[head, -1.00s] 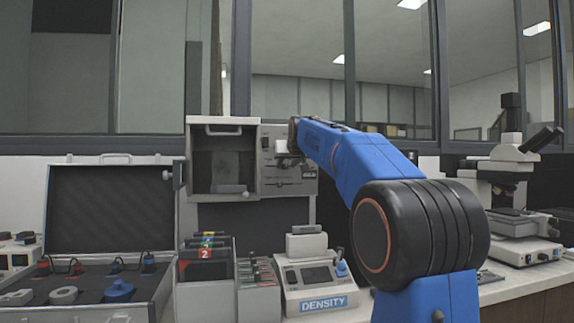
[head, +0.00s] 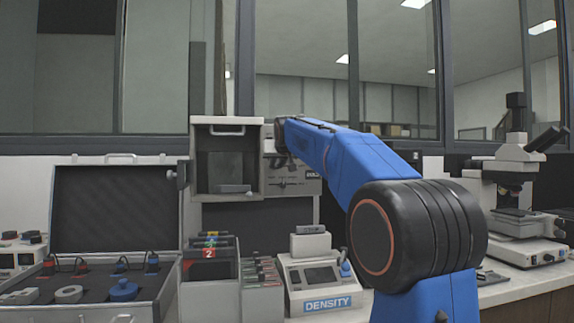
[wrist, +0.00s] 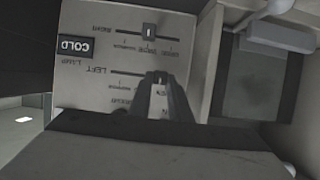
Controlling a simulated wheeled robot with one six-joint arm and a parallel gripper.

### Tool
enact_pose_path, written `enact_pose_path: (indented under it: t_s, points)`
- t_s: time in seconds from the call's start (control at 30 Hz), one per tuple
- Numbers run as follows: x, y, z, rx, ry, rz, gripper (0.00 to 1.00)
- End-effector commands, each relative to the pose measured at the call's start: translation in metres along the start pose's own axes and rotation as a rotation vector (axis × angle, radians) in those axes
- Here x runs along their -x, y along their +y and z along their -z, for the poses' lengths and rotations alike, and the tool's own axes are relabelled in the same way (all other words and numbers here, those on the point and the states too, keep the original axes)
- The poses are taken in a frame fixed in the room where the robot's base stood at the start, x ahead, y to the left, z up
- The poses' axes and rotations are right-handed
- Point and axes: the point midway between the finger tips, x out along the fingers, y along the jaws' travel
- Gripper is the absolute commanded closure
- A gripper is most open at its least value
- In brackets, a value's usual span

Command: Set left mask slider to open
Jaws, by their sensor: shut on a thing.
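The press's control panel (head: 308,180) is a pale plate right of an open chamber. In the wrist view the panel (wrist: 90,95) appears upside down. The slider track labelled LEFT (wrist: 125,73) runs across it, and my gripper (wrist: 160,78) is shut on the left mask slider at the track's right part in that view. The fingers mostly hide the slider's knob. The right mask slider (wrist: 149,31) sits on its own track, apart from the fingers. In the head view my gripper (head: 279,160) is at the panel's left part. The small position labels are not clearly legible.
The open chamber (head: 227,133) has a raised frame beside my gripper. A dark COLD label (wrist: 75,47) is on the panel. Below stand a DENSITY device (head: 325,277), a binder rack (head: 208,290) and an open case (head: 110,205). A microscope (head: 522,170) stands at right.

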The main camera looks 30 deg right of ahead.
Motion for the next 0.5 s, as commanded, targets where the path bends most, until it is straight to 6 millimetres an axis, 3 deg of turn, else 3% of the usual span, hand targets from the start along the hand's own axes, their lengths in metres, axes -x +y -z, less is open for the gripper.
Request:
enact_pose_path:
  t_s: [0.17,0.47,0.5]
  points:
    - [0.000,-0.016,0.000,0.000,0.000,0.000,1.00]
    - [0.000,-0.018,0.000,-0.001,0.000,0.002,1.00]
    - [0.000,-0.018,0.000,-0.001,0.000,0.002,0.81]
